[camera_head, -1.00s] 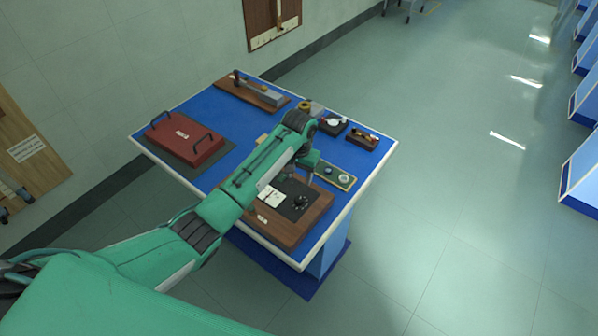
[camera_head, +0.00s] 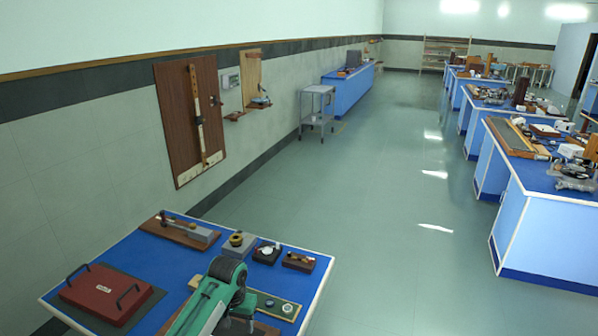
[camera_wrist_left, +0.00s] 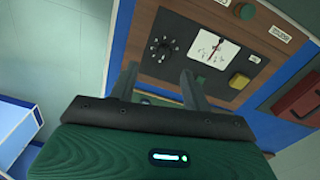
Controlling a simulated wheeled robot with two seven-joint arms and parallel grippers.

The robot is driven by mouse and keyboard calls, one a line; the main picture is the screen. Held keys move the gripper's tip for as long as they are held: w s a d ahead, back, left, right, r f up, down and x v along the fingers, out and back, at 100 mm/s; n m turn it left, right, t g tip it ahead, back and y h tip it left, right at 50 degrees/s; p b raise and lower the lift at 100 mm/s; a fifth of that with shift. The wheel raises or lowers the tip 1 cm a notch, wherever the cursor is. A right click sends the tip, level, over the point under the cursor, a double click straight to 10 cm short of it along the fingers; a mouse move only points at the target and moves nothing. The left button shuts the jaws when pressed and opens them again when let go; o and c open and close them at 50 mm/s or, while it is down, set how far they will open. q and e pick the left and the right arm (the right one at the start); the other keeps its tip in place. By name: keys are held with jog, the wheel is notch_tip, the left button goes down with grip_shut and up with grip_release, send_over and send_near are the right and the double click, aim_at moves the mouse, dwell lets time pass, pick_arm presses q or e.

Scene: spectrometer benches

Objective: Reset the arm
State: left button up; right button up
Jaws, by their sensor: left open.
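My green left arm (camera_head: 215,298) reaches over the near blue bench from the bottom of the head view. In the left wrist view my left gripper (camera_wrist_left: 159,72) shows two dark fingers apart, with nothing between them. Past the fingers is a brown wooden instrument panel (camera_wrist_left: 180,88) with a white dial meter (camera_wrist_left: 213,47) and a black knob (camera_wrist_left: 161,48). The gripper appears apart from the panel, though the exact gap is hard to tell. My right gripper is in neither view.
The near bench (camera_head: 130,248) holds a red case (camera_head: 105,293), a wooden-based device (camera_head: 180,230), and small dark boxes (camera_head: 298,261). Blue benches with instruments (camera_head: 545,215) line the right. A grey cart (camera_head: 318,108) stands by the left wall. The central floor (camera_head: 390,200) is clear.

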pick_arm(q)
jog(key=s+f+t, duration=0.1)
jog(key=s+f, duration=0.2)
jog(key=s, duration=0.7)
jog(key=s+f+t, duration=0.1)
jog(key=s+f, duration=0.1)
jog(key=s, duration=0.8)
jog(key=s+a+r+t, duration=0.1)
jog(key=s+a+r, duration=0.15)
jog(key=s, duration=0.55)
jog(key=s+a+r, duration=0.2)
jog(key=s+r, duration=0.2)
jog(key=s, duration=0.5)
notch_tip(320, 180, down, 35)
jog(key=g+b, duration=0.1)
jog(key=b, duration=0.3)
jog(key=s+a+f+g+b, duration=0.1)
jog(key=s+a+f+b, duration=0.1)
jog(key=s+f, duration=1.7)
notch_tip(320, 180, down, 4)
jog(key=shift+a+r+m, duration=0.25)
jog(key=shift+a+m, duration=0.05)
jog(key=shift+a, duration=0.4)
